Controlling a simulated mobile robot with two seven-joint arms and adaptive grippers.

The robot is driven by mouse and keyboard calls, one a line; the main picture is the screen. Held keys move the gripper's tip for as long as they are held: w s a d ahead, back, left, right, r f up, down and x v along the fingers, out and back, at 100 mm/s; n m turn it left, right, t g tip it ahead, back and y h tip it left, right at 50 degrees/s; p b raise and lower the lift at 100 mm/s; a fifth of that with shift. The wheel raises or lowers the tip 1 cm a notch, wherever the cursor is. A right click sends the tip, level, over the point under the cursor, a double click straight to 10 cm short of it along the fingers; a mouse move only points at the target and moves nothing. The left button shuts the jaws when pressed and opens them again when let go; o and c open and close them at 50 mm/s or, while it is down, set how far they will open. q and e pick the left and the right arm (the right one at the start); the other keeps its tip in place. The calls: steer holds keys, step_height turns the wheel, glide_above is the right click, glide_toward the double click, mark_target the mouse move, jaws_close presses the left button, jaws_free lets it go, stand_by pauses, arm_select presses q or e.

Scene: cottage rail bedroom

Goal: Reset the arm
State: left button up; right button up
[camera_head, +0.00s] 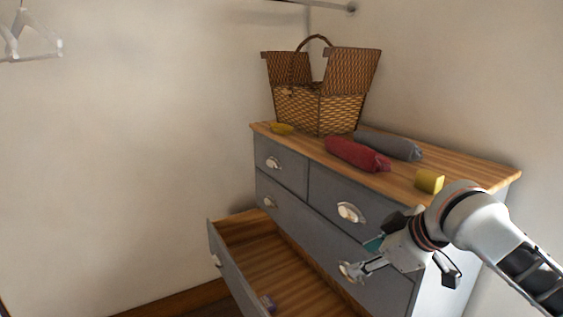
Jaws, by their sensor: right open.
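My right arm comes in from the right, and its gripper (404,274) is open in front of the grey dresser (284,209). One finger is near a cup-shaped drawer handle (346,272); I cannot tell whether they touch. No object shows between the fingers. My left gripper is not in view.
A low drawer (285,277) is pulled out, with a small purplish item (267,303) inside. On the wooden top are a wicker basket (318,108), red roll (355,154), grey roll (388,146), yellow block (429,181) and yellow item (281,128). White hangers (30,48) hang left.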

steer(key=s+d+f+m+t+h, duration=0.1)
steer(key=s+f, duration=0.3)
steer(key=f, duration=0.4)
steer(key=s+d+f+m+t+h, duration=0.1)
steer(key=s+d+f, duration=0.15)
steer(key=f, duration=0.65)
steer(key=s+d+f+m+g+h, duration=0.1)
steer(key=s+d+f+h, duration=0.3)
steer(key=s+d, duration=0.45)
steer(key=s+d+f+g+h, duration=0.1)
steer(key=s+d+f+h, duration=0.2)
steer(key=s+d+f, duration=0.5)
steer(key=a+f+m+t+y, duration=0.3)
steer(key=a+f+y, duration=0.4)
steer(key=a+f, duration=0.6)
steer(key=a, duration=0.2)
steer(key=shift+a+f+m, duration=0.2)
steer(key=shift+a+m, duration=0.1)
steer(key=shift+a, duration=0.1)
